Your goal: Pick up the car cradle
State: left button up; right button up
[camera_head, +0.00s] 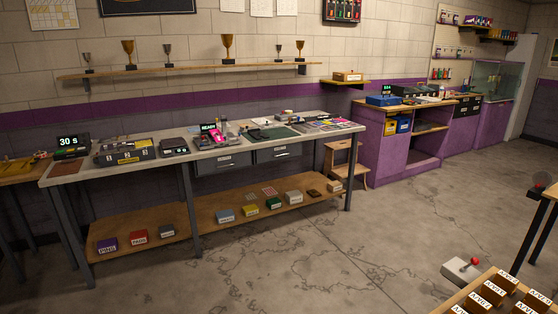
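Neither of my grippers is in view. I cannot pick out the car cradle for certain at this distance. The workbench (110,162) across the room carries many small items. A small pink object (214,137), possibly a car, lies near the middle of the bench beside a small lit display (208,127). Small dark and pale items crowd around it, and their shapes are too small to tell.
A black case (124,151), a 30 s display (70,141) and a green mat (272,132) are on the bench. Several labelled boxes sit on its lower shelf (174,234). A step stool (342,161) stands at its right end. Open concrete floor (330,250) lies in front.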

aim_at(256, 134)
jog(key=i+j+u, duration=0.25)
jog(key=i, duration=0.2)
jog(key=i+j+u, duration=0.25)
jog(key=i, duration=0.2)
jog(key=i+u, duration=0.25)
jog(key=i, duration=0.2)
